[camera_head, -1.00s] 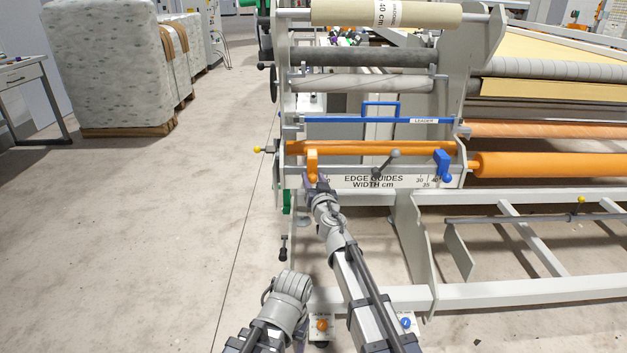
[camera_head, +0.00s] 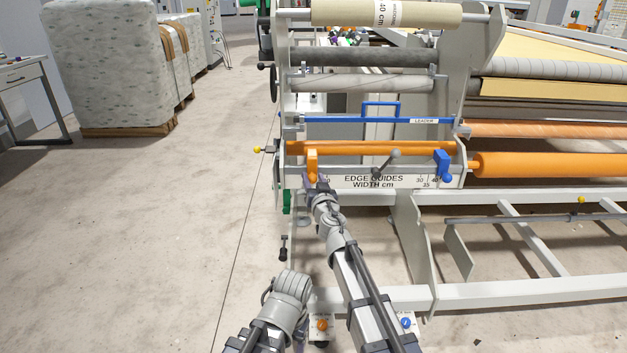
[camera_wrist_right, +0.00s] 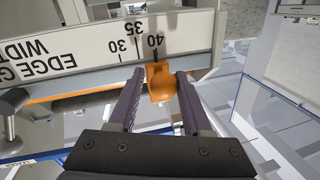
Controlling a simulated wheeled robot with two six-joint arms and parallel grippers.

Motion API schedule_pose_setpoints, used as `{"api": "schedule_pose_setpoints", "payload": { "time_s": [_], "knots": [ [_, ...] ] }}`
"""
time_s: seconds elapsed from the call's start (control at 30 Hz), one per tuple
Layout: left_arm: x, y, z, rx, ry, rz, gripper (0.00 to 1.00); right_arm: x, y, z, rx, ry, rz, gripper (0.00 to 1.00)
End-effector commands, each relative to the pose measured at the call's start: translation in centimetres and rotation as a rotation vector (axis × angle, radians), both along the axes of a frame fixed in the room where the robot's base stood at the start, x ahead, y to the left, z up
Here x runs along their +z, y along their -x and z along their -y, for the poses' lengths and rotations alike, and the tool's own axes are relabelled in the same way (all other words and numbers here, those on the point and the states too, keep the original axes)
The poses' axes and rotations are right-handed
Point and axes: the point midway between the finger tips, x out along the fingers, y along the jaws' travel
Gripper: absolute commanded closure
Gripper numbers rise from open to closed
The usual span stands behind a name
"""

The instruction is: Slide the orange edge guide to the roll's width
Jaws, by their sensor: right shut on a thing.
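The orange edge guide (camera_head: 312,163) sits at the left end of the guide rail, above the white scale plate (camera_head: 372,182). My right gripper (camera_head: 318,183) reaches it from below. In the right wrist view, the guide's orange tab (camera_wrist_right: 161,84) is between the two fingers of my right gripper (camera_wrist_right: 159,78), which are shut on it. There the tab lines up close to the 40 mark on the scale. The roll (camera_head: 345,12) lies at the top of the frame with a white label that seems to read 40 cm. My left gripper is not in view.
A blue edge guide (camera_head: 443,166) stands at the right end of the scale. A grey clamp lever (camera_head: 386,163) sticks out between the two guides. A blue leader bar (camera_head: 345,120) crosses above. Open floor lies to the left.

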Motion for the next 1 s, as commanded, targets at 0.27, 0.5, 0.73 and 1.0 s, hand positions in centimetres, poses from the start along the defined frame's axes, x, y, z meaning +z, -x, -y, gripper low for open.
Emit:
{"api": "schedule_pose_setpoints", "payload": {
  "time_s": [0.27, 0.5, 0.73, 1.0],
  "knots": [
    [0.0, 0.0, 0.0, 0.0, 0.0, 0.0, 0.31, 0.01, 0.09, -0.13, 0.004, -0.003, 0.0, 1.0],
    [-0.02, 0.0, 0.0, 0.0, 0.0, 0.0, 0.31, -0.01, 0.09, -0.16, 0.005, -0.003, 0.0, 1.0],
    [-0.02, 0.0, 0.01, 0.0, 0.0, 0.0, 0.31, 0.0, 0.1, -0.15, 0.004, -0.003, 0.0, 1.0],
    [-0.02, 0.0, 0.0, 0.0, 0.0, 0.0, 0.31, 0.0, 0.06, -0.07, 0.002, -0.002, 0.0, 0.31]
  ]
}}
